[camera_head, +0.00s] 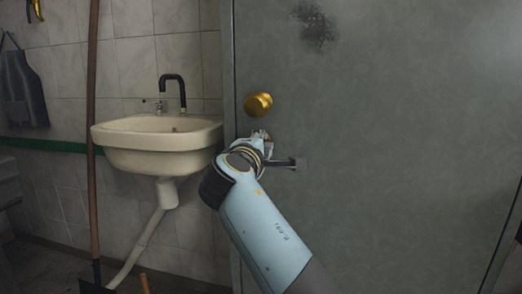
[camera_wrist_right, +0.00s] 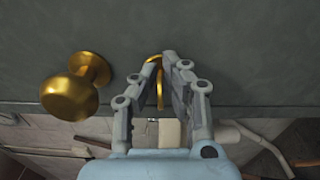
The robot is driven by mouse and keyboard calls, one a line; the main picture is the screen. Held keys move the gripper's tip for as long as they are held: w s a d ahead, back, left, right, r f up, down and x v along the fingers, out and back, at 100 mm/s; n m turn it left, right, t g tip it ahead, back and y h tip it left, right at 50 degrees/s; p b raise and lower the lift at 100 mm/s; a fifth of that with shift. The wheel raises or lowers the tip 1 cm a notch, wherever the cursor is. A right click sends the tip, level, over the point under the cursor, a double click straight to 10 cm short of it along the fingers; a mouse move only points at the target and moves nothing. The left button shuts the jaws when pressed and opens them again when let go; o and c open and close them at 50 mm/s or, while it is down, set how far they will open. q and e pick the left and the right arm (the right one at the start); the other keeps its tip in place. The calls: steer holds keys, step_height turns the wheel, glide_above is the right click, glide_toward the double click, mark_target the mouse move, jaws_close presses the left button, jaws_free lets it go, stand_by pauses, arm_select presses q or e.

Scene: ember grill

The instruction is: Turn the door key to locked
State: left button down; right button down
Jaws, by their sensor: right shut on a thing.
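The door (camera_head: 390,130) is a grey-green panel that fills the right side of the head view. A brass knob (camera_head: 258,105) sits near its left edge; it also shows at the left of the wrist view (camera_wrist_right: 72,92). Below the knob, my right gripper (camera_head: 264,140) is at the door, mostly hidden behind my own arm. In the wrist view my right gripper (camera_wrist_right: 163,75) is shut on the brass key (camera_wrist_right: 159,88), whose curved bow shows between the fingers. The key's turn angle and the lock are hard to make out. My left gripper is not seen.
A cream sink (camera_head: 160,140) with a black tap (camera_head: 174,88) stands on the tiled wall left of the door. A long wooden handle (camera_head: 92,130) stands upright left of the sink. A dark apron (camera_head: 22,88) hangs at the far left.

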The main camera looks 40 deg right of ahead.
steer(key=shift+f+m, duration=0.1)
steer(key=shift+m, duration=0.3)
steer(key=c, duration=1.5)
jaws_free()
